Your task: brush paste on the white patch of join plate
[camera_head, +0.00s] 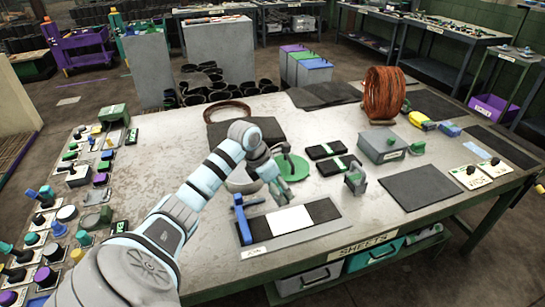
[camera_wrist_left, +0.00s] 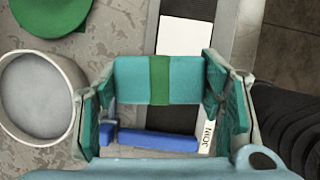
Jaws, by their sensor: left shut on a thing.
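The join plate (camera_head: 323,212) is a dark strip on a grey base with a label reading JOIN. Its white patch (camera_head: 290,219) looks plain white and also shows in the left wrist view (camera_wrist_left: 180,36). A blue bar-shaped piece (camera_head: 241,220) lies across the plate's left end. My left gripper (camera_head: 279,189) is above the table, just behind the plate. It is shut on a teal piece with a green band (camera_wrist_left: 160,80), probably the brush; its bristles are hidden. A round pot of pale paste (camera_wrist_left: 40,95) stands beside the plate. My right gripper is out of view.
A green disc with a knob (camera_head: 291,167) lies behind the gripper. A small grey-green device (camera_head: 355,179), black pads (camera_head: 327,150) and a grey box (camera_head: 382,147) stand to the right. A dark mat (camera_head: 418,188) lies bare at the front right.

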